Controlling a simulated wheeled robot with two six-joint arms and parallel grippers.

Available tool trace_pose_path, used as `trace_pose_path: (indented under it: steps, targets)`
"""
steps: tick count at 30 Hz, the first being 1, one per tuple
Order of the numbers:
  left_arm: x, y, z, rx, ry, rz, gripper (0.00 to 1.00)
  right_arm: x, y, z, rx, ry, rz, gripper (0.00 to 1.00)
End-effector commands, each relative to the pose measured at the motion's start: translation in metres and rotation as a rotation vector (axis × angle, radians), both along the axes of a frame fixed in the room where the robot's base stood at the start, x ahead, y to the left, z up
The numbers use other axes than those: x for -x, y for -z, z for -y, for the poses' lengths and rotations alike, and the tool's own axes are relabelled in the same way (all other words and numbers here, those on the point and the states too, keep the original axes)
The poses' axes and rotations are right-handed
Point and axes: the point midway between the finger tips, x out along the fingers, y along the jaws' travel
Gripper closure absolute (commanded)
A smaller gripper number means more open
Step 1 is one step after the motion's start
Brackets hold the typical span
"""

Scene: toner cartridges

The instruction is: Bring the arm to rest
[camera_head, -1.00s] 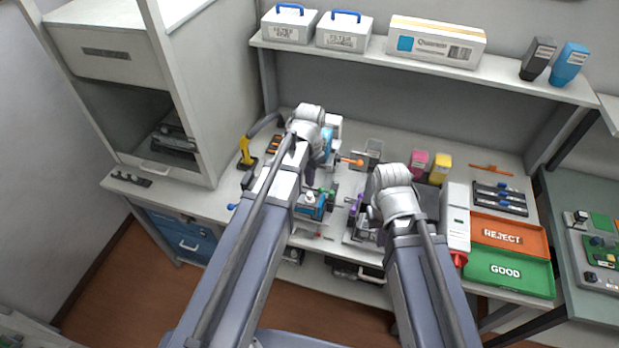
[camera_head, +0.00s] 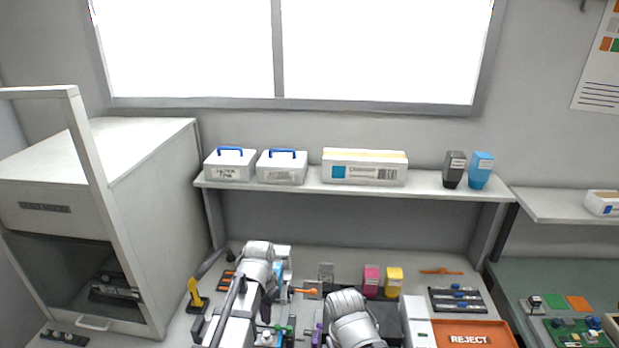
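My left arm reaches over the workbench from the bottom. Its pale wrist is over the bench's middle-left, and my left gripper (camera_head: 267,308) points down beside it, mostly hidden by the wrist. Its fingertips are too small and covered to show whether they are open or shut. My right arm shows only as a rounded wrist at the bottom middle, right of the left arm. The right gripper is hidden behind that wrist or below the picture's edge. I see nothing clearly held by either arm.
Magenta (camera_head: 371,281) and yellow (camera_head: 393,282) cartridges stand behind the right wrist. An orange REJECT tray (camera_head: 505,336) is at the bottom right. A white cabinet (camera_head: 130,180) stands at the left. A shelf (camera_head: 420,188) above the bench holds boxes and two bottles.

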Motion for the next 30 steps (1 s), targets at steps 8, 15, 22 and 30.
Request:
trace_pose_path:
  steps: [8,15,22,30]
  targets:
    - [0.083,0.088,0.065,-0.057,-0.107,-0.016,1.0,0.0,0.089,0.0,0.001,-0.006,0.001,1.0]
    - [0.129,0.124,0.092,-0.098,-0.191,-0.011,1.0,0.0,0.125,0.0,0.002,-0.011,0.001,1.0]
    - [0.137,0.126,0.097,-0.107,-0.213,-0.009,1.0,0.0,0.128,0.0,0.002,-0.012,0.001,1.0]
    - [0.137,0.126,0.097,-0.107,-0.213,-0.009,1.0,0.0,0.127,0.0,0.002,-0.012,0.001,1.0]
